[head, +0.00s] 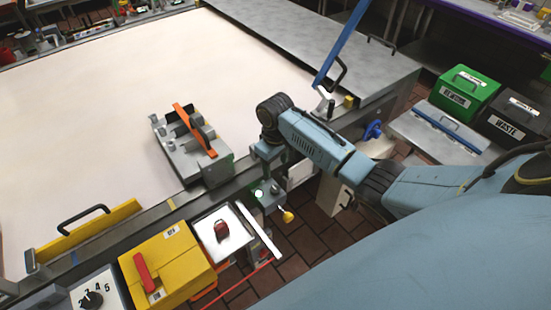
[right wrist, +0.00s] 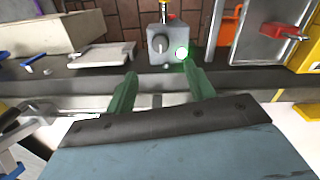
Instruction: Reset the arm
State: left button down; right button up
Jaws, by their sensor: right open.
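My right arm (head: 320,142), light blue with dark joints, comes in from the right in the head view and bends down at the counter's front edge. My right gripper has two green fingers, spread apart with nothing between them in the right wrist view (right wrist: 159,70). Beyond the fingertips there is a small grey control box (right wrist: 158,45) with a round button glowing white and green (right wrist: 181,54). The box also shows below the gripper in the head view (head: 268,198), with a yellow knob (head: 287,216) beside it. My left gripper is out of view.
A grey fixture with an orange bar (head: 192,145) stands on the wide white surface (head: 110,110). A yellow box with a red handle (head: 168,262) and a metal plate with a red knob (head: 221,232) lie in front. A blue lever (head: 340,48) rises behind my arm. Green and black bins (head: 465,88) stand right.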

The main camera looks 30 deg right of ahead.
jog(key=shift+r, duration=0.8)
jog(key=shift+a+f, duration=0.1)
